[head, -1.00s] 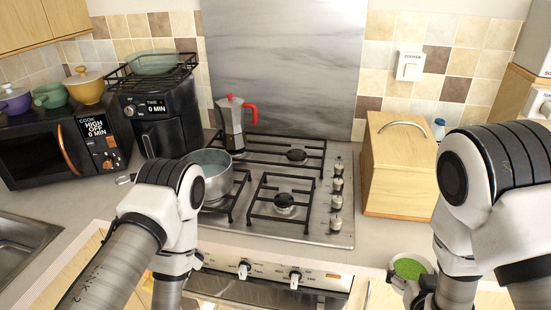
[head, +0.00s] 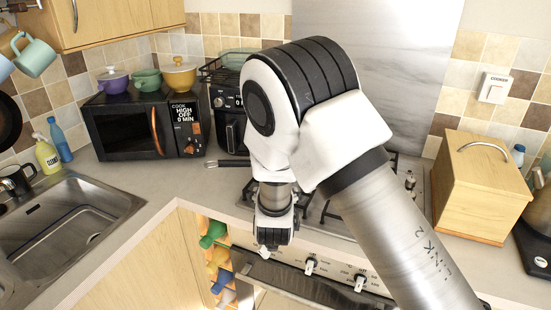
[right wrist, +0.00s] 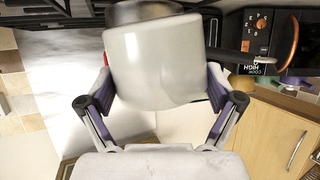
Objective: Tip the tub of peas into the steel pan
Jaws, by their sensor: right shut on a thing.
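The off-white tub (right wrist: 155,65) is in the right wrist view, between the two fingers of my right gripper (right wrist: 160,82), which is shut on it. Its opening and the peas are hidden from both views. Part of the steel pan (right wrist: 148,12) shows just beyond the tub at the top of that view. In the head view my right arm covers the pan's bowl, and only its handle (head: 226,163) shows. My right gripper (head: 273,240) is partly seen there, over the front of the hob. My left gripper is out of view.
The hob (head: 412,190) is largely behind my right arm. A wooden bread bin (head: 480,195) stands to the right. A microwave (head: 130,125) with pots on top and a black air fryer (head: 228,125) stand to the left. The sink (head: 70,220) is at the lower left.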

